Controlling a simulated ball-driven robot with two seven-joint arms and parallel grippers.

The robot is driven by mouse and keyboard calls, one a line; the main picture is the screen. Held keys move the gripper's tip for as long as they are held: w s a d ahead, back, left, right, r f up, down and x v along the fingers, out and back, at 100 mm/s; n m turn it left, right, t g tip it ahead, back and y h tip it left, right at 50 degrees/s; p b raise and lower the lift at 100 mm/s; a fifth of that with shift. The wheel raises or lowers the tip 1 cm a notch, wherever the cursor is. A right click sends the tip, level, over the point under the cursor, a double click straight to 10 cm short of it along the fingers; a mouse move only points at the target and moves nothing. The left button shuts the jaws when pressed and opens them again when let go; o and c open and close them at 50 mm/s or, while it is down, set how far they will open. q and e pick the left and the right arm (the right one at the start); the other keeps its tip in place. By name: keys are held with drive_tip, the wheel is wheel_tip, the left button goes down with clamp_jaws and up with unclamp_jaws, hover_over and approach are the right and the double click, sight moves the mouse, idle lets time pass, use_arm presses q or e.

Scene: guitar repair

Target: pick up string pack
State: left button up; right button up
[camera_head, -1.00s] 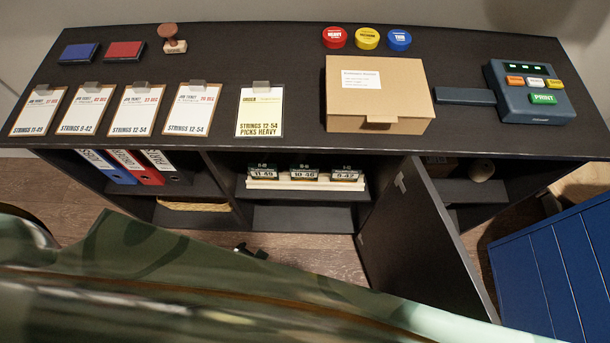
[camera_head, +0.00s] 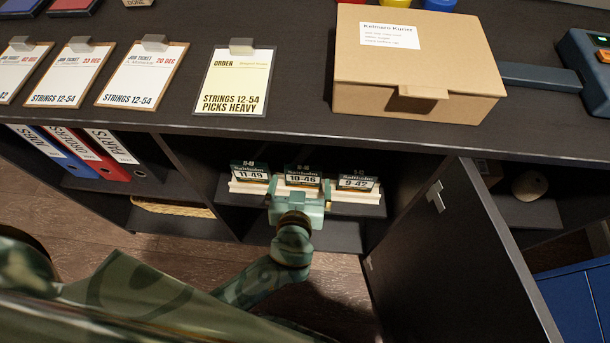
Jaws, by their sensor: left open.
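Three string packs stand upright in a row on a pale holder (camera_head: 366,197) on the upper shelf of the cabinet's middle bay. The left pack reads 11-49 (camera_head: 250,173), the middle pack reads 10-46 (camera_head: 302,179), and the right pack reads 9-42 (camera_head: 357,182). My green left gripper (camera_head: 300,193) is in front of the middle pack, with its jaws open, one finger to each side of that pack's lower part. Whether it touches the pack cannot be told. The gripper hides the holder's middle. My right gripper is not in view.
A cardboard box (camera_head: 420,65) and a yellow order sheet (camera_head: 236,82) lie on the countertop (camera_head: 290,122) above the shelf. An open cabinet door (camera_head: 455,260) stands to the right of the bay.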

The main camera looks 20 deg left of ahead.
sight(302, 175)
use_arm(q)
drive_tip(key=x, duration=0.3)
drive_tip(key=shift+f+b, duration=0.1)
drive_tip(key=shift+b, duration=0.2)
drive_tip(key=shift+f+b+x, duration=0.25)
drive_tip(key=shift+b+x, duration=0.45)
drive_tip(key=shift+x, duration=0.5)
drive_tip(key=shift+b+x, duration=0.35)
drive_tip(key=shift+x, duration=0.7)
drive_tip(key=shift+w, duration=0.1)
drive_tip(key=shift+r, duration=0.1)
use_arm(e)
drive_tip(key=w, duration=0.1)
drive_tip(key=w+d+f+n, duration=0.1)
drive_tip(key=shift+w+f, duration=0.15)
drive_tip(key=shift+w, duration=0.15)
use_arm(q)
drive_tip(key=c, duration=0.9)
drive_tip(key=shift+c, duration=0.2)
